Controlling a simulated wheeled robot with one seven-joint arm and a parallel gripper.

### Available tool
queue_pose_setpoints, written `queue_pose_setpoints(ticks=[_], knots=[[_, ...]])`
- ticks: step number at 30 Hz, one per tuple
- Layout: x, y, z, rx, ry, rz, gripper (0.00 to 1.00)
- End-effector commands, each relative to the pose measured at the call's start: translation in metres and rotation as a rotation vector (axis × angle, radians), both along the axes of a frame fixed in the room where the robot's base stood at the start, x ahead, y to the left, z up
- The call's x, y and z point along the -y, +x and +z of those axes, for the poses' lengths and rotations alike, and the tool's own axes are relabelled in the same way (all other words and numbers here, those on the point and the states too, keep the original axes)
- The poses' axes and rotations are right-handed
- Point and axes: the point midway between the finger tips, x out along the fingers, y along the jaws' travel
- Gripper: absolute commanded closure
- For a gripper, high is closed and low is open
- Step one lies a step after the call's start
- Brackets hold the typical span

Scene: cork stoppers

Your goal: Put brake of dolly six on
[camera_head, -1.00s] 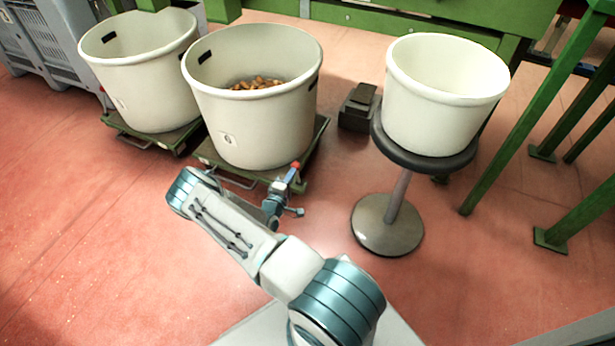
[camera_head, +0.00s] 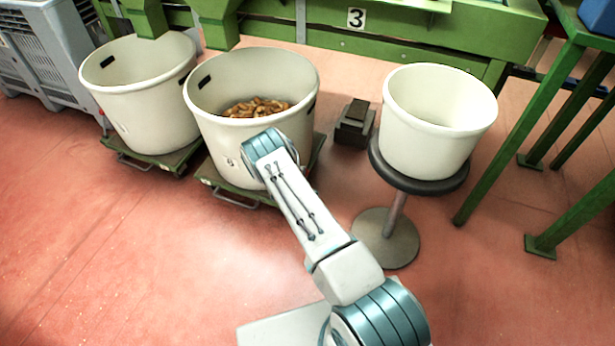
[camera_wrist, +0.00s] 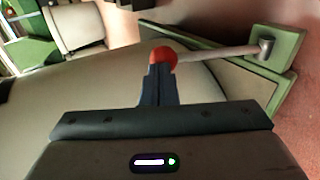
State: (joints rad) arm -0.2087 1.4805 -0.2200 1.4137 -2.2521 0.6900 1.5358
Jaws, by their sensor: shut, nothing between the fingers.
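The dolly (camera_head: 213,180) is a low green frame under the middle white tub (camera_head: 215,130), which holds brown corks and bears a small label whose number I cannot read surely now. In the wrist view, a lever (camera_wrist: 210,51) with a red knob (camera_wrist: 163,57) runs to a green bracket on the dolly frame (camera_wrist: 285,50). My gripper (camera_wrist: 160,75) is shut and empty, its dark fingertips right at the knob. I cannot tell whether they touch it. In the head view, my arm hides the gripper and the lever.
Another white tub (camera_head: 140,95) on a dolly stands left. An empty white tub (camera_head: 438,150) sits on a round stool (camera_head: 387,240) at right. A dark pedal-like box (camera_head: 354,122) lies between. Green machine legs (camera_head: 530,130) stand far right. The red floor in front is open.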

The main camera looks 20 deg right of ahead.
Motion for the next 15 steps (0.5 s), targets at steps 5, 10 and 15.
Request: queue_pose_setpoints(ticks=[5, 10, 15], knots=[[0.0037, 0.0042, 0.0003, 0.003, -0.004, 0.000, 1.00], [0.0077, 0.0052, 0.0011, 0.006, -0.005, -0.003, 1.00], [0.0112, 0.0056, 0.0018, 0.009, -0.008, -0.007, 1.00]])
